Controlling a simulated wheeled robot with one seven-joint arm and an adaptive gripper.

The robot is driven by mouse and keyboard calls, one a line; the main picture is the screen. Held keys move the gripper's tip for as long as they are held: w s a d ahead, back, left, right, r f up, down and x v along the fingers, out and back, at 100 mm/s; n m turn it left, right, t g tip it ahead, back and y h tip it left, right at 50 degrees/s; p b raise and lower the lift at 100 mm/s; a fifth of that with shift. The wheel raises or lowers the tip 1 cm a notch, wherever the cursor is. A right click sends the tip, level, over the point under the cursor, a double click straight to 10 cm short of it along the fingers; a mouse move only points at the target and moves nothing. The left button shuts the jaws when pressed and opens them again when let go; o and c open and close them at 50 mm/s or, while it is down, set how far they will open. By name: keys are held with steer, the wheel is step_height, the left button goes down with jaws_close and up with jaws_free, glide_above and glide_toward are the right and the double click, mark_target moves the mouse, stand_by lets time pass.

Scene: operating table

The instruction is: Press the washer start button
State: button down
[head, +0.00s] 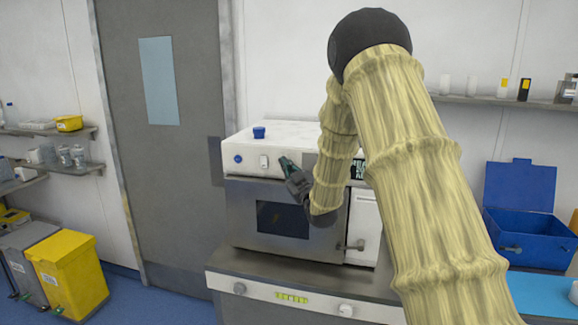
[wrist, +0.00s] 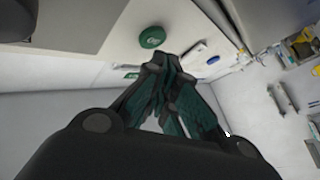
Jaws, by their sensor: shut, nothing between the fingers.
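The washer (head: 285,215) has a white top, a white control panel, and a steel door with a dark window. On its panel in the head view are a blue round button (head: 238,159) and a white rocker switch (head: 263,161). In the wrist view a green round button (wrist: 152,37) stands on a pale panel, close to the fingertips. I cannot make it out in the head view. My gripper (head: 284,161) is shut and empty, its fingers pointing at the panel right of the switch. The fingers also show in the wrist view (wrist: 166,62). Contact with the green button cannot be told.
A blue-capped item (head: 259,132) stands on the washer's top. My arm covers the washer's right part. A steel counter with a white front strip (head: 285,295) is below. A blue open box (head: 530,230) is at right, and a yellow bin (head: 68,272) at left.

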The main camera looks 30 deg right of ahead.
steer(key=shift+w+d, duration=0.1)
stand_by(0.3)
steer(key=shift+w+d+b, duration=0.2)
steer(key=shift+b, duration=0.15)
steer(key=shift+w+d, duration=0.2)
steer(key=shift+d, duration=0.1)
stand_by(0.9)
steer(key=shift+a, duration=0.1)
steer(key=shift+s+a+b, duration=0.5)
stand_by(0.4)
steer(key=s+a+b, duration=0.1)
steer(key=s+a, duration=0.2)
steer(key=shift+s+a, duration=0.15)
steer(key=shift+a, duration=0.25)
